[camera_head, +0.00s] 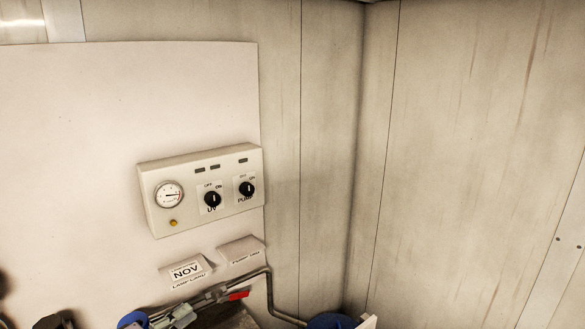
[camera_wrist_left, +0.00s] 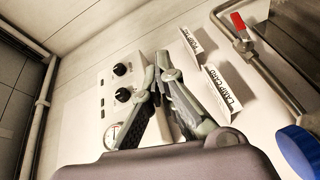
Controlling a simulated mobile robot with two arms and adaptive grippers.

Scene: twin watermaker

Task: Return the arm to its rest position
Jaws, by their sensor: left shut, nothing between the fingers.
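My left gripper (camera_wrist_left: 157,68) shows large in the left wrist view. Its two grey-green fingers lean together at the tips, shut with nothing between them. It is in front of the wall panel and hides part of it, and appears clear of the control box. In the head view, grey parts at the bottom edge are partly cut off and hard to tell from the pipework. My right gripper is not in view.
A control box (camera_head: 202,222) with a gauge (camera_head: 169,194) and two black knobs is on the white panel (camera_head: 80,120). Two label cards, one reading NOV (camera_head: 186,271), are below it. A pipe with a red lever (camera_head: 238,295) runs underneath. The right wall is bare.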

